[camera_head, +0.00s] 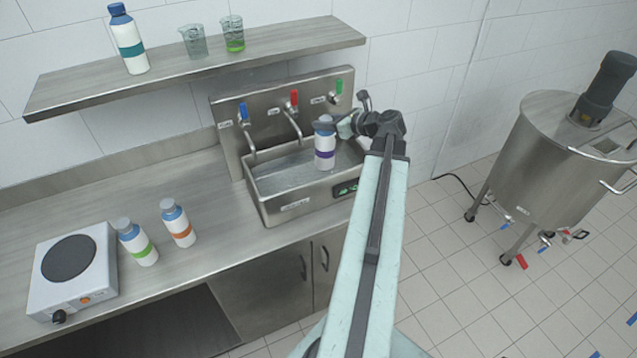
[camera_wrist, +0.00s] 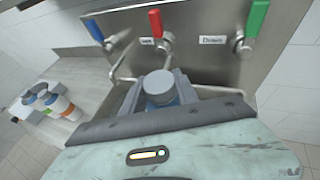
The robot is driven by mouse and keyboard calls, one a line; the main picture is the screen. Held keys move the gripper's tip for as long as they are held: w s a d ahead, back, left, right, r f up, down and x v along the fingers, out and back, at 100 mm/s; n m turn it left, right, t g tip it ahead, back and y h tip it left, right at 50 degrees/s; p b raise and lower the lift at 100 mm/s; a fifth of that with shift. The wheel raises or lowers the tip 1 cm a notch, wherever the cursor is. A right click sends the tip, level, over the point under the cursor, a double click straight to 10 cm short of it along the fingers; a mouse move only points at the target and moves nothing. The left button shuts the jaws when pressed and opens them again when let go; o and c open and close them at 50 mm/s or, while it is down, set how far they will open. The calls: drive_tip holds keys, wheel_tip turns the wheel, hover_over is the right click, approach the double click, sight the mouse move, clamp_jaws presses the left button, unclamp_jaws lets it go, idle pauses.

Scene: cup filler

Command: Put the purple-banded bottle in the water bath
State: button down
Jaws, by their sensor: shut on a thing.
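The purple-banded bottle (camera_head: 325,153) is upright, white with a purple band, in or just above the steel basin of the water bath (camera_head: 272,207). I cannot tell whether its base touches the basin floor. My gripper (camera_head: 326,125) is shut on the bottle near its top, reaching in from the right. In the wrist view, the bottle's grey cap (camera_wrist: 159,88) shows beyond my gripper's dark edge, and its lower body is hidden. The bath has blue, red and green tap handles on its back panel.
An orange-banded bottle (camera_head: 178,224) and a green-banded bottle (camera_head: 138,243) stand on the counter by a hot plate (camera_head: 72,268). A teal-banded bottle (camera_head: 128,42) and two beakers stand on the shelf (camera_head: 290,40) above. A steel tank (camera_head: 565,170) stands at the right.

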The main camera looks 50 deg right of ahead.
sight(333, 147)
wheel_tip(333, 147, down, 10)
drive_tip(key=b, duration=1)
drive_tip(key=shift+f, duration=0.1)
drive_tip(key=shift+s+r, duration=0.1)
drive_tip(key=shift+r, duration=0.15)
drive_tip(key=shift+f, duration=0.2)
drive_tip(key=c, duration=0.9)
unclamp_jaws()
drive_tip(key=shift+r, duration=0.2)
drive_tip(key=shift+s+r+p, duration=0.2)
drive_tip(key=shift+s+p, duration=0.1)
drive_tip(key=shift+p, duration=0.15)
drive_tip(key=p+v, duration=0.4)
drive_tip(key=v, duration=0.7)
drive_tip(key=shift+s+d, duration=0.1)
drive_tip(key=shift+s, duration=0.1)
